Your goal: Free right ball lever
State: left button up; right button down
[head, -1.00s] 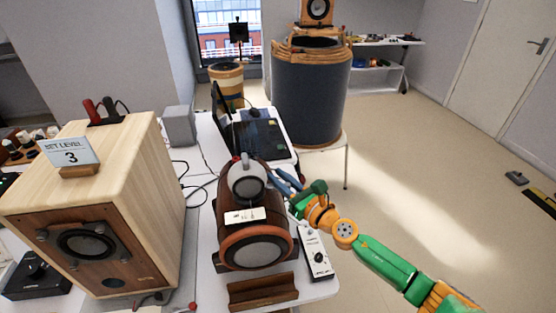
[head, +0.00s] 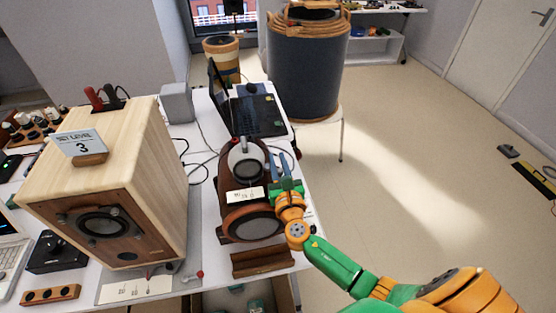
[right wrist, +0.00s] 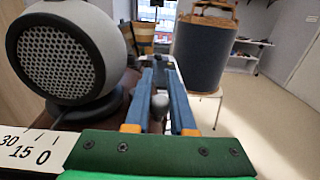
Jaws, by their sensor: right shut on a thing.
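A grey ball speaker (head: 246,160) with a perforated front sits on top of a brown, rounded wooden cabinet (head: 238,202). The ball speaker fills the left of the right wrist view (right wrist: 62,62). My right gripper (head: 278,163) is at the right side of the ball speaker, over the cabinet's right edge. In the right wrist view its two blue fingers are shut on a small grey ball-ended lever (right wrist: 160,104), upright between them. The lever is hidden in the head view. My left gripper is not in view.
A scale card (right wrist: 30,148) reading 30, 15, 0 lies below the ball speaker. A large wooden speaker (head: 105,190) with a "SET LEVEL 3" sign (head: 80,143) stands left. A laptop (head: 256,115) is behind. A brown wooden cradle (head: 262,261) is in front. Open floor lies right.

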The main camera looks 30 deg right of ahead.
aim_at(280, 173)
dwell(0.3)
jog(key=c, duration=1)
grip_release()
jog(key=shift+w, duration=0.1)
jog(key=shift+c, duration=0.2)
jog(key=v, duration=0.7)
jog(key=shift+b, duration=0.3)
jog(key=shift+o, duration=0.2)
